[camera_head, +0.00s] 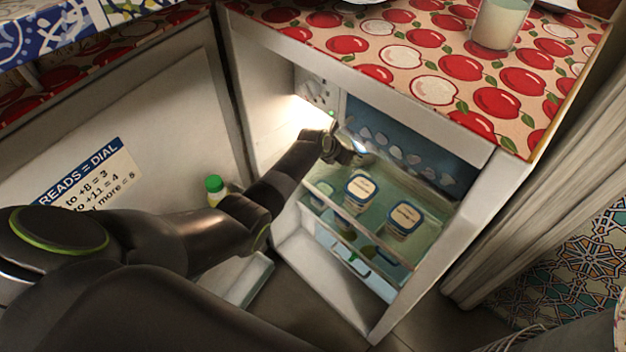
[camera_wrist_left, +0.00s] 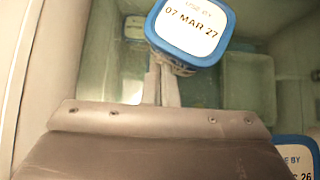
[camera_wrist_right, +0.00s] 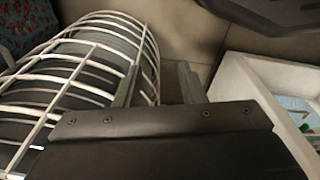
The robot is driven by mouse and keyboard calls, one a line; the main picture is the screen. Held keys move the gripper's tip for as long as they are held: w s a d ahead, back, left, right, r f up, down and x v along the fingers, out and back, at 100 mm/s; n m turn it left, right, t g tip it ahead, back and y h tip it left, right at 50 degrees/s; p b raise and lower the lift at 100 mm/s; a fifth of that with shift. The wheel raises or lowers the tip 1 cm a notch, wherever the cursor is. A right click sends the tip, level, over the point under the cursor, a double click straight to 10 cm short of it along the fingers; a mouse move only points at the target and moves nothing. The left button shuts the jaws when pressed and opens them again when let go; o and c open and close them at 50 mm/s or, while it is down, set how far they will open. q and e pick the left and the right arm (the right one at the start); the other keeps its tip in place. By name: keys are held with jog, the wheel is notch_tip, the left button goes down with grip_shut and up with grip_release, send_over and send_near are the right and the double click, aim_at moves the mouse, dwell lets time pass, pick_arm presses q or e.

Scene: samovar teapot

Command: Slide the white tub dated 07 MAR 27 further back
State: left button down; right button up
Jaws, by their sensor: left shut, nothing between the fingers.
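The white tub dated 07 MAR 27 (camera_wrist_left: 190,28) has a blue-rimmed lid and stands just ahead of my left fingertips in the left wrist view. In the head view a pale, blue-edged thing beyond my gripper (camera_head: 362,148) looks like it, mostly hidden. My left gripper (camera_wrist_left: 163,72) is shut and empty, with its tips at the tub's near side; I cannot tell whether they touch. In the head view my left gripper (camera_head: 346,153) is inside the fridge, above the shelf. My right gripper (camera_wrist_right: 160,80) is open and empty, outside the fridge.
Two similar tubs (camera_head: 360,188) (camera_head: 403,218) stand nearer the front of the glass shelf (camera_head: 330,190). One, with a label ending in 26 (camera_wrist_left: 296,155), is lower right in the left wrist view.

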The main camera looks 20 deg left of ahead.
pick_arm(q)
jog(key=shift+w+d, duration=0.25)
jog(key=shift+w, duration=0.4)
pick_arm(e)
jog(key=shift+w+a+r, duration=0.1)
jog(key=shift+a+r, duration=0.15)
jog(key=shift+r, duration=0.7)
pick_arm(q)
jog(key=shift+r, duration=0.1)
